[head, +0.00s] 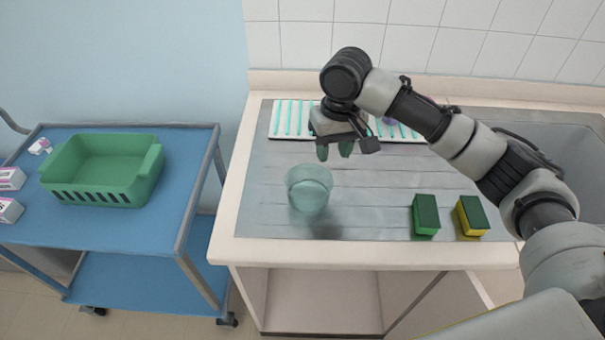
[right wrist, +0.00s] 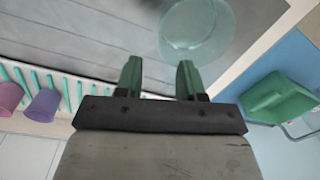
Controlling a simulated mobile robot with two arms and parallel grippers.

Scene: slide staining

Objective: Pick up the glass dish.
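The glass dish (head: 309,188) is a clear, pale teal round vessel. It stands on the grey steel drainboard, near the left front part of it. It also shows in the right wrist view (right wrist: 196,32), just beyond the fingertips. My right gripper (head: 335,152) hangs above and behind the dish, apart from it. In the right wrist view its two green fingertips (right wrist: 158,75) are spread with nothing between them. My left gripper is in neither view.
A white rack with teal bars (head: 292,118) lies behind the gripper, with purple cups (right wrist: 44,105) by it. A green sponge (head: 425,215) and a yellow sponge (head: 472,216) lie right of the dish. A blue cart (head: 187,165) with a green basket (head: 104,168) stands left.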

